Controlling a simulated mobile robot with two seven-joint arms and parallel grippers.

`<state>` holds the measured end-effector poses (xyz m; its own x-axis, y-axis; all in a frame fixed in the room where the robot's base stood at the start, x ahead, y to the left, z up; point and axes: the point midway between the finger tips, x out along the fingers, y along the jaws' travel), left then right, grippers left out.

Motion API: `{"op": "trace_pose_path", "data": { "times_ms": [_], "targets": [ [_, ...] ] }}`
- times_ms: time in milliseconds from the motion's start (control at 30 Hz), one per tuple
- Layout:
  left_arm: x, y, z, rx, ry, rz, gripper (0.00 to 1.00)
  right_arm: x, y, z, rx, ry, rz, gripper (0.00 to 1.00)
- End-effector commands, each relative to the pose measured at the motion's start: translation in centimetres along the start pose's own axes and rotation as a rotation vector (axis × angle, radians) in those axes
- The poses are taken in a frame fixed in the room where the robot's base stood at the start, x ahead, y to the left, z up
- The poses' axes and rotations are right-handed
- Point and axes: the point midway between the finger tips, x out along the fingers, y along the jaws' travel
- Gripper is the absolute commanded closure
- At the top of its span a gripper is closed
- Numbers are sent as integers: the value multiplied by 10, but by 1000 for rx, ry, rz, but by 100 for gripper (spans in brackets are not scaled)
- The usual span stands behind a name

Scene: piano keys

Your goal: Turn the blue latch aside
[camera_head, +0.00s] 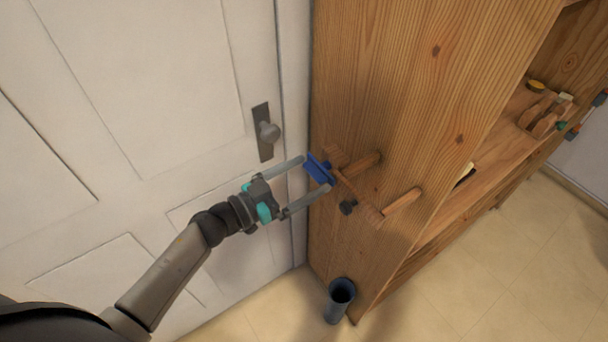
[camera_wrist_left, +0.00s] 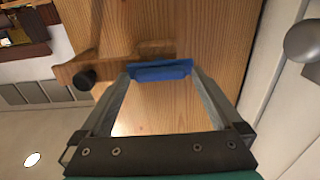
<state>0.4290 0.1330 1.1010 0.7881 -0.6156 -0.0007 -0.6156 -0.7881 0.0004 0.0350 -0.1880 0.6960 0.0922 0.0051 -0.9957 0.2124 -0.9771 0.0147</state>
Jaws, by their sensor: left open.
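The blue latch (camera_head: 318,168) is a small blue piece at the left end of a wooden bar (camera_head: 350,186) on the side of a wooden cabinet. My left gripper (camera_head: 315,174) reaches in from the left, open, with its two long fingers on either side of the latch. In the left wrist view the blue latch (camera_wrist_left: 160,70) spans the gap between the fingertips of the left gripper (camera_wrist_left: 161,76). I cannot tell whether the fingers touch it. My right gripper is not in view.
Two wooden pegs (camera_head: 403,201) and a black knob (camera_head: 348,207) stick out beside the bar. A white door (camera_head: 140,90) with a grey doorknob (camera_head: 269,132) stands to the left. A dark cylindrical bin (camera_head: 339,302) is on the floor below.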

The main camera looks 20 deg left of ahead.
Motion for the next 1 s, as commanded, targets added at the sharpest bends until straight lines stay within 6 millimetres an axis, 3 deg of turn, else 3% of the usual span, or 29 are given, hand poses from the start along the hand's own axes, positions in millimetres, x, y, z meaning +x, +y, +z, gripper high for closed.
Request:
{"op": "trace_pose_path", "data": {
  "times_ms": [200,867,1000],
  "targets": [
    [0,0,0,0,0,0,0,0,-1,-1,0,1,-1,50],
    [0,0,0,0,0,0,74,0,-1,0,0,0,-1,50],
    [0,0,0,4,0,0,76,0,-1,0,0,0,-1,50]
  ]
}}
